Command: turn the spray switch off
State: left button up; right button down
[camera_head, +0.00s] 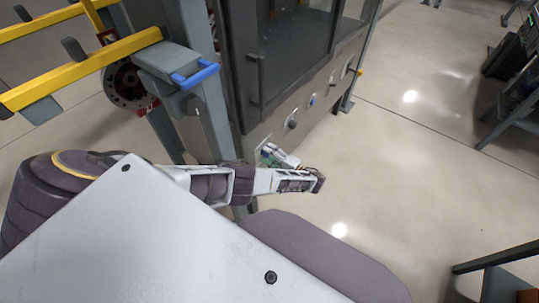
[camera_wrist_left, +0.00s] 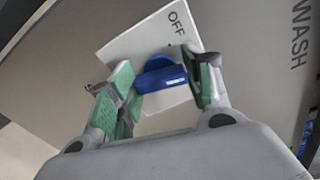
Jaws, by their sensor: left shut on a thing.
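In the left wrist view a blue switch knob (camera_wrist_left: 160,78) sits on a white label plate (camera_wrist_left: 132,44) marked OFF on the grey panel. My left gripper (camera_wrist_left: 158,86) is shut on this blue knob, with green-padded fingers on either side of it. The knob's grip lies across the gap between the fingers, and the OFF mark is above it in the picture. In the head view my left gripper (camera_head: 276,156) is at the lower part of the machine's front, where it hides the knob. The word for this switch is not readable. My right gripper is not in view.
The panel also bears the word WASH (camera_wrist_left: 300,35), with another blue part (camera_wrist_left: 307,138) at the right edge. In the head view more knobs (camera_head: 292,124) line the machine front. A yellow-railed conveyor (camera_head: 80,70) stands at left.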

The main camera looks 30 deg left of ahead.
pick_arm(q)
jog(key=shift+s+f+n, duration=0.1)
jog(key=shift+f+n, duration=0.05)
jog(key=shift+n, duration=0.45)
jog(key=n, duration=0.2)
jog(key=shift+n+b, duration=0.3)
jog(key=shift+b, duration=0.05)
jog(key=shift+f+n, duration=0.1)
jog(key=shift+n, duration=0.4)
jog(key=shift+n+b, duration=1.45)
jog(key=shift+n, duration=1.95)
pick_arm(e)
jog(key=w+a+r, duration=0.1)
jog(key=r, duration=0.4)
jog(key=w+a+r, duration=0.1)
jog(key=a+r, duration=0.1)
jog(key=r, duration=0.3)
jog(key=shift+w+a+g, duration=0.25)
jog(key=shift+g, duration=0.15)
pick_arm(q)
jog(key=o, duration=1)
